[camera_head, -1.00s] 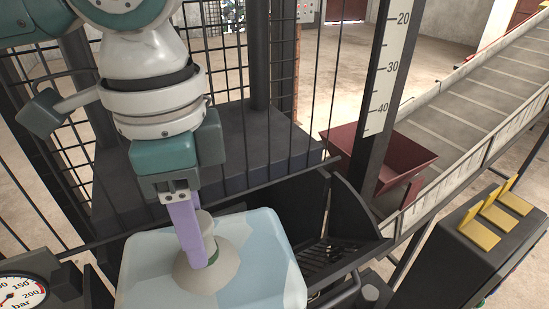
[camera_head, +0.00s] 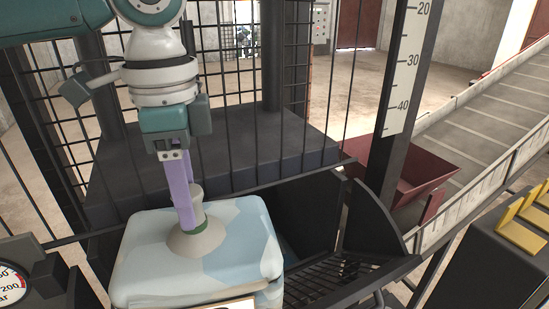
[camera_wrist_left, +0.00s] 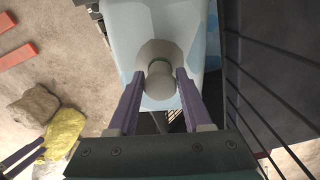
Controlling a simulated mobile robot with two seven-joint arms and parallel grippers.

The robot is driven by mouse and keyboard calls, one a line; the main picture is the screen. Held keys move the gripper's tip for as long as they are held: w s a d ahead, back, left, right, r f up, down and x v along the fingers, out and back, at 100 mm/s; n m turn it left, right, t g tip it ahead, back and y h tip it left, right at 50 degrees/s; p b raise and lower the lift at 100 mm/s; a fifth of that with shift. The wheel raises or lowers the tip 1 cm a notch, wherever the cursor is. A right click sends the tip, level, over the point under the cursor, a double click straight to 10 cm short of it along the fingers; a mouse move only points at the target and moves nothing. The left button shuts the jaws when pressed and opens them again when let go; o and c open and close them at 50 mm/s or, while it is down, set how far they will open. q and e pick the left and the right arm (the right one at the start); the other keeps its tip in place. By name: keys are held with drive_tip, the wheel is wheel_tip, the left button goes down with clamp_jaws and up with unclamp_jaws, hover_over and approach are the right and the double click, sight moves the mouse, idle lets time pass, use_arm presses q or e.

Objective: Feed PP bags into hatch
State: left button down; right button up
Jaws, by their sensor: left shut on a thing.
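A pale blue and white bag (camera_head: 190,258) with a gathered grey neck and a green band hangs in the lower middle of the head view. My left gripper (camera_head: 187,218) has its purple fingers shut on that neck, above the bag's body. In the left wrist view the fingers (camera_wrist_left: 160,88) stand on both sides of the neck, with the bag (camera_wrist_left: 122,18) beyond. The black open chute with a slatted grate (camera_head: 335,278), which seems to be the hatch, lies just right of the bag and is partly hidden by it.
Black bars (camera_head: 232,195) and a dark block (camera_head: 240,150) stand behind the bag. A scale post (camera_head: 400,75), a red hopper (camera_head: 425,172) and a conveyor (camera_head: 480,130) are to the right.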

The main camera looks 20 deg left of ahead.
use_arm(q)
drive_tip(key=shift+w+f, duration=0.1)
drive_tip(key=shift+c, duration=1.2)
unclamp_jaws()
wheel_tip(320, 180, up, 10)
drive_tip(key=b, duration=0.4)
drive_tip(key=s+d+f+n+t+h+p, duration=0.1)
drive_tip(key=s+d+f+h+p, duration=0.1)
drive_tip(key=s+d+f, duration=0.3)
drive_tip(key=s+d+f+n+t+h+p, duration=0.1)
drive_tip(key=s+d+f+p, duration=0.1)
drive_tip(key=d+f, duration=0.5)
drive_tip(key=s+a+f+n+t+y+p, duration=0.1)
drive_tip(key=s+a+f+n+y+p, duration=0.1)
drive_tip(key=s+a+n, duration=0.4)
drive_tip(key=s+a, duration=0.1)
drive_tip(key=s, duration=0.3)
drive_tip(key=shift+s+a+n+t+y, duration=0.2)
drive_tip(key=shift+n+t+y, duration=0.1)
drive_tip(key=shift+y, duration=0.1)
